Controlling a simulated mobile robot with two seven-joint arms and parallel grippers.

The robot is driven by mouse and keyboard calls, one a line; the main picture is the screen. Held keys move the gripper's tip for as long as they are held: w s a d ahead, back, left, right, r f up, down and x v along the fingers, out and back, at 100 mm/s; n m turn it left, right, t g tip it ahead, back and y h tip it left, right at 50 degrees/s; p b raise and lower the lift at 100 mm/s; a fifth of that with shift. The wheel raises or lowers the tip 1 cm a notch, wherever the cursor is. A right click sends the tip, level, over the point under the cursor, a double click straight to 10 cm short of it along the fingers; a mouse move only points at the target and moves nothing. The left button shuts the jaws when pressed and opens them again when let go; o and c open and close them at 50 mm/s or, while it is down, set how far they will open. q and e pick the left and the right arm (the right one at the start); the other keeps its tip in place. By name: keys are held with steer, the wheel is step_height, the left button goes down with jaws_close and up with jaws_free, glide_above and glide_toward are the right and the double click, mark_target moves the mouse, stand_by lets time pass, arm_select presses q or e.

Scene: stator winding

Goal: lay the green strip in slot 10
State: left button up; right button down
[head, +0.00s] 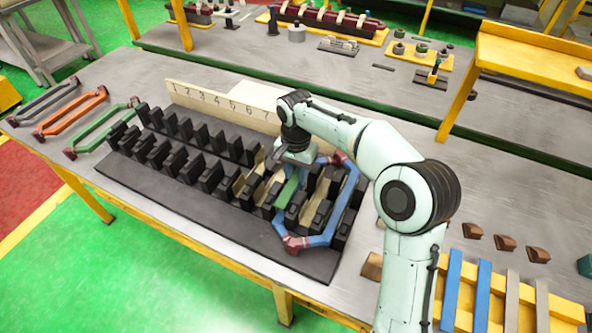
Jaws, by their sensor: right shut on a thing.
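The black stator block (160,198) lies on the table with two rows of dark teeth. A pale number board (215,105) stands behind it; 1 to 7 are readable and my arm covers higher numbers. My right gripper (293,168) points down over the right part of the block and is shut on the green strip (288,190). The strip's lower part is down among the teeth. I cannot tell which slot it is at or how deep it sits. My left gripper is out of view.
A blue coil with dark red ends (324,238) sits around teeth at the block's right. Grey, orange and green coils (95,130) lie at the left.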

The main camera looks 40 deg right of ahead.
mark_target(296, 178)
steer(key=shift+f+b, duration=0.75)
steer(key=shift+f, duration=0.7)
steer(key=shift+f, duration=0.6)
stand_by(0.4)
steer(key=c, duration=0.7)
jaws_free()
steer(key=shift+c, duration=0.2)
steer(key=shift+r, duration=0.15)
steer(key=shift+r+p, duration=0.45)
steer(key=shift+r, duration=0.25)
